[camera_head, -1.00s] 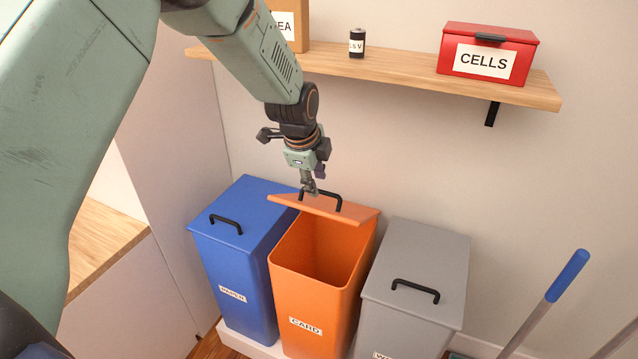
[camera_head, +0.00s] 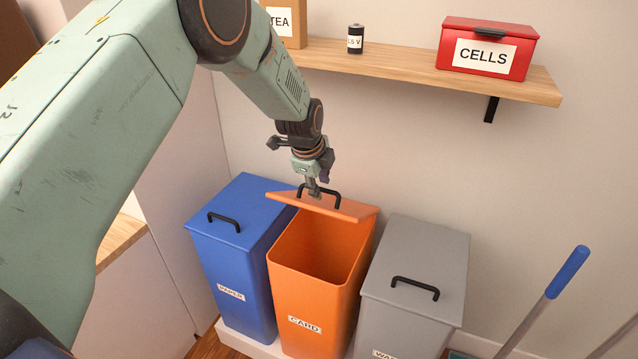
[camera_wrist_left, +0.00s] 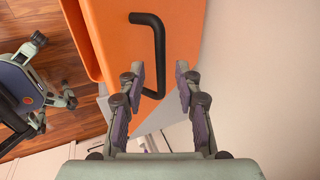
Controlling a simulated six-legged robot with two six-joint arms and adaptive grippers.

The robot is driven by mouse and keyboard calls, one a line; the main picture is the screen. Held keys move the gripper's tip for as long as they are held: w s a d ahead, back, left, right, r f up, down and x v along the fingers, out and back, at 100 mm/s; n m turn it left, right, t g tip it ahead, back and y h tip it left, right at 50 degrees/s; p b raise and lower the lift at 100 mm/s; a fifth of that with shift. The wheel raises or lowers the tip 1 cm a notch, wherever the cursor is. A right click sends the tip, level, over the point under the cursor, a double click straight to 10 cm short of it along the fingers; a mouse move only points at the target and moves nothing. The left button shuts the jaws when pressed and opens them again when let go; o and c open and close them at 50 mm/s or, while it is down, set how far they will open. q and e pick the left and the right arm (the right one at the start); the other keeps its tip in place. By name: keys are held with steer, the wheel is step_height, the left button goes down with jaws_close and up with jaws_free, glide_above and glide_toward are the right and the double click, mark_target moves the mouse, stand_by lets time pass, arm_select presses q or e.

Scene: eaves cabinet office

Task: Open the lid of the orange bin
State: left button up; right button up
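The orange bin (camera_head: 312,295), labelled CARD, stands between a blue and a grey bin. Its orange lid (camera_head: 345,209) is raised and tilted up at the back, and the bin's inside shows. A black bar handle (camera_head: 336,198) is on the lid.
The blue bin (camera_head: 235,270) and grey bin (camera_head: 412,300) stand close on either side, lids shut. Above is a wooden shelf (camera_head: 400,76) with a red CELLS box (camera_head: 488,50), a battery (camera_head: 355,39) and a TEA box (camera_head: 290,20). A blue-handled pole (camera_head: 567,272) leans at right.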

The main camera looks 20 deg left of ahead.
arm_select(q)
steer(key=shift+c, duration=0.4)
steer(key=shift+c, duration=0.8)
jaws_close()
steer(key=shift+s, duration=0.1)
steer(key=shift+c, duration=2.2)
jaws_free()
steer(key=o, duration=0.7)
